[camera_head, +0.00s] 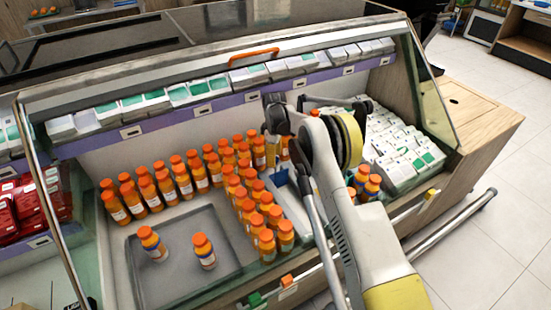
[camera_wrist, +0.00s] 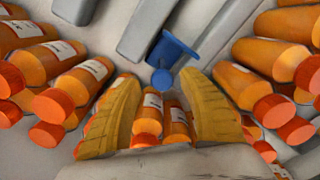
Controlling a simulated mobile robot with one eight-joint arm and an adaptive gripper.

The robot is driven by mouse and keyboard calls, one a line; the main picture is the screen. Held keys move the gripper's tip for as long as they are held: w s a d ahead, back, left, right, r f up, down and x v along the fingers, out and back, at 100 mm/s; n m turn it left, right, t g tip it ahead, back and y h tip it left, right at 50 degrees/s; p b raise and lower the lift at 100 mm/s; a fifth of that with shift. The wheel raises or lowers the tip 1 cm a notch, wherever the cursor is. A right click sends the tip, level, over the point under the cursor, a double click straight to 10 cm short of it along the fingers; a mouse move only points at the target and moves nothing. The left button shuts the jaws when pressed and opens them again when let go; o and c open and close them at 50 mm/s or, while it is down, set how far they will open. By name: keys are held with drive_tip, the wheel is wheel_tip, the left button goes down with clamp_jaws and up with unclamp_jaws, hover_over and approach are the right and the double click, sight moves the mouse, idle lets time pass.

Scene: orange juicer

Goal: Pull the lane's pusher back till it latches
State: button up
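The lane's pusher is a blue piece with a rounded knob (camera_wrist: 172,55), seen in the wrist view just beyond my fingertips. In the head view a bit of blue (camera_head: 281,178) shows beside my arm. My gripper (camera_wrist: 158,80) has its two yellow fingers spread apart, with the knob in line with the gap between the tips. I see no clear contact with it. Orange-capped bottles (camera_wrist: 148,121) show between the fingers lower in the picture; their depth is unclear. In the head view my arm hides most of the fingers and the lane.
Rows of orange bottles (camera_head: 262,208) stand left of my arm, and bottles flank both fingers closely in the wrist view. A grey tray (camera_head: 180,285) holds two bottles. White cartons (camera_head: 400,145) fill the right side. A glass side panel (camera_head: 432,92) and purple shelf edge (camera_head: 215,106) bound the case.

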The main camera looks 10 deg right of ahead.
drive_tip(key=shift+s+r, duration=0.1)
wheel_tip(320, 180, up, 12)
idle(0.5)
drive_tip(key=shift+s, duration=0.1)
idle(0.4)
